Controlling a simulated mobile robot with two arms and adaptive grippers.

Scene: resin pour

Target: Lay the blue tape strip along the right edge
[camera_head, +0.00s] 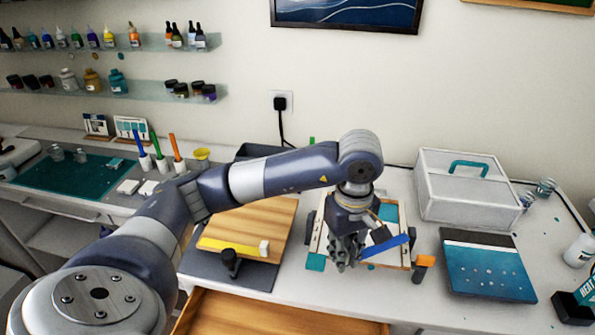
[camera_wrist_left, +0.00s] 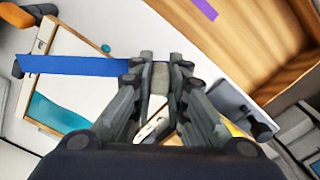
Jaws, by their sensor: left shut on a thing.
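My left gripper (camera_head: 347,262) is shut on the blue tape strip (camera_head: 386,246), which sticks out to the right from the fingers. In the left wrist view the strip (camera_wrist_left: 70,66) runs left from the fingertips (camera_wrist_left: 168,68). Below it is a pale wooden frame (camera_head: 316,240) with a white and teal inside, partly hidden by my arm and gripper. The strip crosses over the frame's near part and looks held above it; I cannot tell whether it touches. The frame's right edge (camera_head: 405,230) shows beyond the gripper. My right gripper is not in view.
A wooden board with a yellow strip (camera_head: 228,248) lies left of the frame. An orange-tipped clamp (camera_head: 425,262) is at the frame's near right. A blue panel (camera_head: 487,268) and a white toolbox (camera_head: 467,190) stand to the right. A wooden drawer (camera_head: 270,315) is open in front.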

